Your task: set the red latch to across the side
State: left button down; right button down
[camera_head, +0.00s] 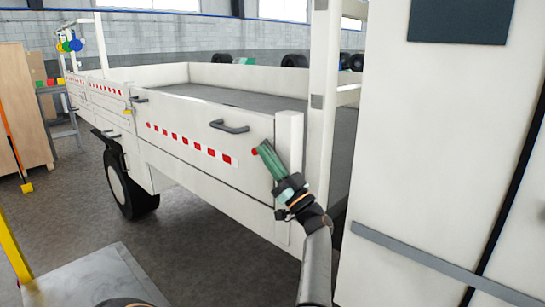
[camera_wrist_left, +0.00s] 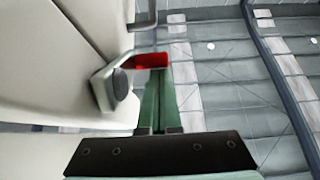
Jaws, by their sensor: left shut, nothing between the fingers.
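The red latch (camera_wrist_left: 152,60) is a short red grip on a grey metal lever with a dark round pivot (camera_wrist_left: 123,84), on the white side of the trailer. In the left wrist view the grip points right, past the panel's edge. In the head view only a small red end (camera_head: 254,152) shows beside my fingertips; the rest is hidden. My left gripper (camera_head: 264,149) has green fingers, shut and empty. In the left wrist view its fingertips (camera_wrist_left: 156,75) are right at the red grip; I cannot tell whether they touch it.
The white trailer side (camera_head: 190,172) has red reflector marks and a dark handle (camera_head: 230,127) left of my gripper. A white post (camera_head: 288,160) stands close behind the gripper. A large white panel (camera_head: 430,150) fills the right. Open grey floor lies below the trailer.

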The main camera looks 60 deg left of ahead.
pick_arm(q)
jog(key=shift+s+a+f, duration=0.15)
jog(key=shift+a+f, duration=0.2)
jog(key=shift+a, duration=0.4)
pick_arm(e)
jog(key=shift+d, duration=0.3)
pick_arm(q)
jog(key=shift+r, duration=0.1)
pick_arm(e)
jog(key=shift+r, duration=0.1)
dwell(0.7)
